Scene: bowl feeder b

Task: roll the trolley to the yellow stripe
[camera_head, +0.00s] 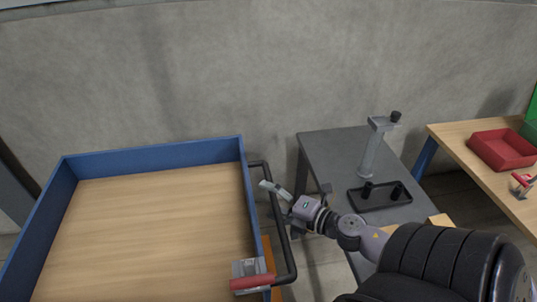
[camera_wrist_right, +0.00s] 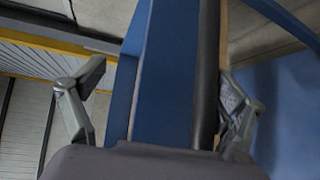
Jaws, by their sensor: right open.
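The trolley, a wooden bed with blue walls (camera_head: 150,160), fills the left of the head view. Its black bar handle (camera_head: 280,225) stands out from the right side. My right gripper (camera_head: 287,201) is open at this handle, with one finger reaching across to the trolley side. In the right wrist view its fingers (camera_wrist_right: 160,98) stand wide apart, with a black bar (camera_wrist_right: 207,75) and a blue wall or beam between them. Contact cannot be told. A yellow band (camera_wrist_right: 50,42) shows at the upper left there; whether it is the stripe is unclear. My left gripper is not in view.
A grey table (camera_head: 335,150) with a metal post (camera_head: 371,150) and a black holder (camera_head: 378,197) stands right of the handle. Farther right, a wooden table holds a red tray (camera_head: 502,149). A red grip (camera_head: 252,282) sits at the trolley's near right corner. A concrete wall runs behind.

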